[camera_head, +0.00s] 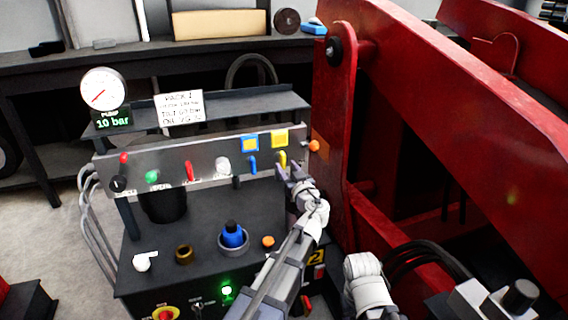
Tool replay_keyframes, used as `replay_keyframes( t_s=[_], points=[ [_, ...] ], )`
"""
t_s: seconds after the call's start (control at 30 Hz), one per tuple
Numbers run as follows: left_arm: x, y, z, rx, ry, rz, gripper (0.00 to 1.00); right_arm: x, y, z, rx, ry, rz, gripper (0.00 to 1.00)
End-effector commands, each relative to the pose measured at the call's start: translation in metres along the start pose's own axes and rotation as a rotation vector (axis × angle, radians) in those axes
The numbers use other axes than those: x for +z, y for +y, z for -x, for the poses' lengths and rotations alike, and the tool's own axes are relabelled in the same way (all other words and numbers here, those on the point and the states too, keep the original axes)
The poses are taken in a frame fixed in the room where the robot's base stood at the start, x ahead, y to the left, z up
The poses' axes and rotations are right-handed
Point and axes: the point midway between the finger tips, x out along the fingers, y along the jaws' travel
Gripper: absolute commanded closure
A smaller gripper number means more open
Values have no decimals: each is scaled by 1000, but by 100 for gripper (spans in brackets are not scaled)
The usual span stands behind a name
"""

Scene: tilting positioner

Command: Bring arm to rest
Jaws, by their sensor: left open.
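My left arm reaches up from the bottom middle of the head view to the control panel (205,165). My left gripper (284,174) is open at the panel's right end, just below the yellow lever (283,158). Whether it touches the lever cannot be told. A blue lever (252,165) hangs to the left of the gripper, under a blue-framed tag. A red lever (189,171) and a white knob (222,165) are farther left. My right gripper is not seen.
The red steel frame (450,110) of the positioner stands close on the right of my left arm. A pressure gauge (103,89) above a "10 bar" display is at left. The lower console has a blue knob (233,236) and a lit green button (227,291).

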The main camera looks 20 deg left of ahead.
Motion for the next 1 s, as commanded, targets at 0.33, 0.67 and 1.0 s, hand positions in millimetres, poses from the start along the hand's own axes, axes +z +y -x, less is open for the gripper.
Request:
replay_keyframes(
  t_s=[0.33,0.67,1.0],
  points=[
    [0,0,32,0,0,0,51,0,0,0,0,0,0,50],
    [13,-19,32,-47,-61,-24,51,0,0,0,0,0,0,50],
    [121,-116,76,-188,-625,-234,51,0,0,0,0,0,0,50]
  ],
)
